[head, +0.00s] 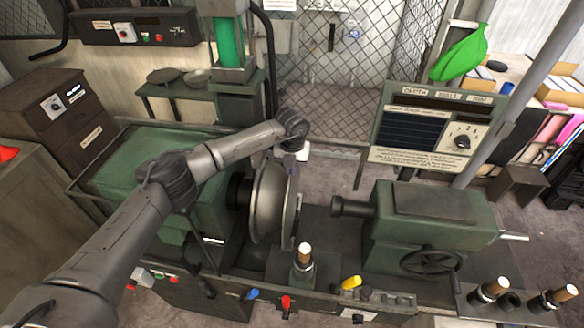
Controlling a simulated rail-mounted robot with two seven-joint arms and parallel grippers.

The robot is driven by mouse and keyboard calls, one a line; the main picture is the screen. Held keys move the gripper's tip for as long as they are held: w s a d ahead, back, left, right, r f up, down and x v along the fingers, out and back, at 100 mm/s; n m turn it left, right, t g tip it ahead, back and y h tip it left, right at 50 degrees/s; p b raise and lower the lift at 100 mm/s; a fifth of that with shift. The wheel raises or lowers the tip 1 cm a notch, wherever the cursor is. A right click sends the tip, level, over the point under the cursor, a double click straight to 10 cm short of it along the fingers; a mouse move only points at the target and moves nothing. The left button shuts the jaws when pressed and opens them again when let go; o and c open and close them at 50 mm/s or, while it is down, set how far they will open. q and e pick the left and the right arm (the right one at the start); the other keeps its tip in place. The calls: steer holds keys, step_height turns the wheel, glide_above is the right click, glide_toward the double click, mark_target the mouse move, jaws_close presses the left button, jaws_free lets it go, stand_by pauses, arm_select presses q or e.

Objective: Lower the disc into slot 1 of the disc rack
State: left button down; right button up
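A round grey metal disc (291,204) shows nearly edge-on at the lathe's spindle, with a rounded metal form (267,203) just to its left. My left arm reaches in from the left, and its gripper (293,166) is at the disc's upper rim. The fingers are small and partly hidden behind the wrist, so I cannot tell whether they are shut on the rim. I cannot make out a disc rack or a numbered slot. My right gripper is not in view.
The green tailstock (430,225) stands right of the disc, with a gap between. An upright tool (304,256) stands in front. A control panel (430,125) rises at the back right. Bowls (163,76) lie on a back-left stand.

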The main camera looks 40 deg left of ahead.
arm_select(q)
steer(key=shift+r+p, duration=0.6)
steer(key=shift+r, duration=0.1)
steer(key=shift+r+p, duration=0.7)
steer(key=shift+r, duration=0.25)
steer(key=shift+r+p, duration=0.75)
steer(key=shift+r, duration=0.1)
steer(key=shift+r+p, duration=1.15)
steer(key=shift+r, duration=0.4)
